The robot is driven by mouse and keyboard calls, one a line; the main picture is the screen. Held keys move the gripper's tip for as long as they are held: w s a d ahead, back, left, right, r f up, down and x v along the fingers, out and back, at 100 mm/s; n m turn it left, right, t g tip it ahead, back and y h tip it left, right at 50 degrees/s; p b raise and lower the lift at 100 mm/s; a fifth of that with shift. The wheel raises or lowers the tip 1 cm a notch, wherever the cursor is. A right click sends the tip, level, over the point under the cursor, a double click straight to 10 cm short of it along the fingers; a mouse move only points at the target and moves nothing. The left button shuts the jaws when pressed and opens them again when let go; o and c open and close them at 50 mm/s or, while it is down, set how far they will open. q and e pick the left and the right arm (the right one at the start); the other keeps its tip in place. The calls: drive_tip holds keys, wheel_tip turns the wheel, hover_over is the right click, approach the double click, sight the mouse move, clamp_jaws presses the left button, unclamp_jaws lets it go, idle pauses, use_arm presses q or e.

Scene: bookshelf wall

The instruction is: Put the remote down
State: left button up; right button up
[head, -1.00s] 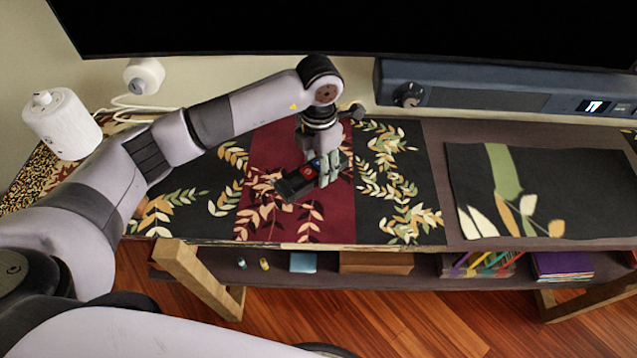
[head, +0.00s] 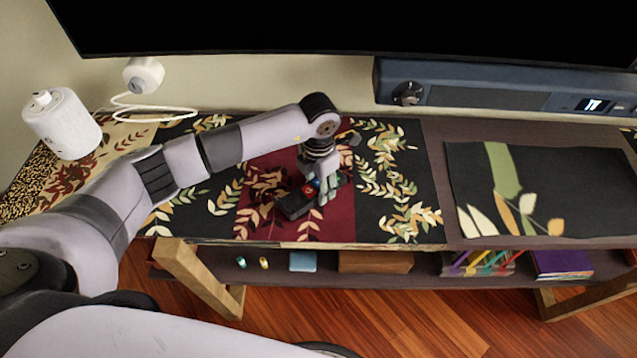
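The remote (head: 292,206) is a dark, narrow block, with red and blue spots near its right end. It is low over the dark red middle band of the leaf-patterned runner (head: 335,220). It looks to be at or very near the cloth; I cannot tell whether it touches. My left gripper (head: 325,188) points down at the remote's right end. Its greenish-grey fingers look shut on that end and hide part of it. My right gripper is not in view.
A dark leaf-patterned mat (head: 540,190) lies to the right on the table (head: 437,165). A blue-grey soundbar (head: 480,97) and a large black screen (head: 350,25) stand behind. A white cylinder (head: 62,123) stands at the left. Books (head: 562,263) lie on the lower shelf.

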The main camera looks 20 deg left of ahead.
use_arm(q)
drive_tip(key=o, duration=0.5)
drive_tip(key=shift+c, duration=0.2)
drive_tip(key=shift+r+p, duration=0.3)
wheel_tip(320, 180, up, 12)
drive_tip(key=b, duration=0.1)
drive_tip(key=shift+f, duration=0.15)
